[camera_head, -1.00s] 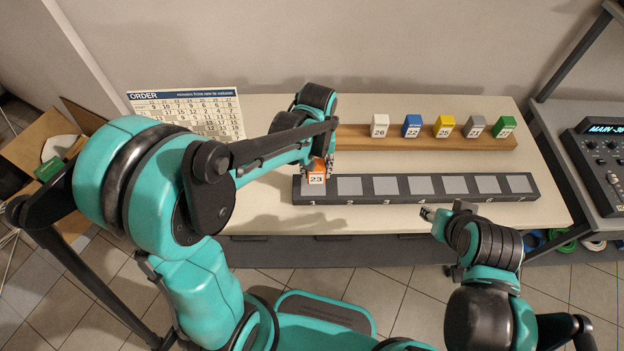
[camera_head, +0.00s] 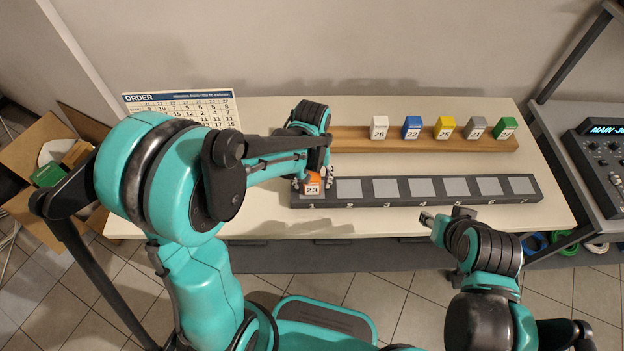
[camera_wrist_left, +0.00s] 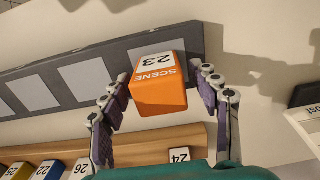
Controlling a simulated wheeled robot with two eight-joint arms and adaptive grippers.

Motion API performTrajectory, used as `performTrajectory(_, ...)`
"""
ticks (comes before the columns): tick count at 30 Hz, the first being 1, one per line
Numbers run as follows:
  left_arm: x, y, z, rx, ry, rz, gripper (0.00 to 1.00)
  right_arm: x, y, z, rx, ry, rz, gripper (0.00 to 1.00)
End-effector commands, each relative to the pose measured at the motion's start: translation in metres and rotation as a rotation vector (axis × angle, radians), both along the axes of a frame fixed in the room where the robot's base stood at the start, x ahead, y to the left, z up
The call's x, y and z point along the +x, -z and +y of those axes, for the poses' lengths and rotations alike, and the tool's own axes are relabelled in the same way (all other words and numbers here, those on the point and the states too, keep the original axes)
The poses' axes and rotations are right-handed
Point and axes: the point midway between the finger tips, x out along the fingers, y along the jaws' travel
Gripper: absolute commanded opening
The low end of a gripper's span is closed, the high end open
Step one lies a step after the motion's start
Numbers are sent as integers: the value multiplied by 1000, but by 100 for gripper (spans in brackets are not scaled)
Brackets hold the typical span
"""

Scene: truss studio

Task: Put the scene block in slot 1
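The orange scene block (camera_head: 312,184), numbered 23, sits upright at slot 1, the leftmost slot of the dark slotted rack (camera_head: 416,201). It also shows in the left wrist view (camera_wrist_left: 160,88), its top reading "SCENE 23". My left gripper (camera_head: 312,180) is around the block. Its fingers (camera_wrist_left: 160,92) stand on both sides with small gaps, so it is open and not holding the block. The slot's pale patch is mostly hidden under the block. My right gripper (camera_head: 428,217) is in front of the rack, away from the blocks; its opening is too small to judge.
A wooden ledge (camera_head: 350,144) behind the rack carries a white block (camera_head: 379,128), a blue block (camera_head: 411,128) and several others. The order calendar (camera_head: 190,108) stands at the back left. The other slots are empty.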

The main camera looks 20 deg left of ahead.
Motion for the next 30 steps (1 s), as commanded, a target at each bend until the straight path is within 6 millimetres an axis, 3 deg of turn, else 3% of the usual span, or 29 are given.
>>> performTrajectory(10, 0, -10, 0, 0, 0, 0, 61, 0, -6, 0, 0, 0, 0, 40)
performTrajectory(21, 0, -88, 0, 0, 0, 0, 61, 0, -31, 0, 0, 0, 0, 40)
performTrajectory(30, -1, -123, 1, -1, 2, -4, 61, 0, -39, 0, 0, 0, 0, 40)
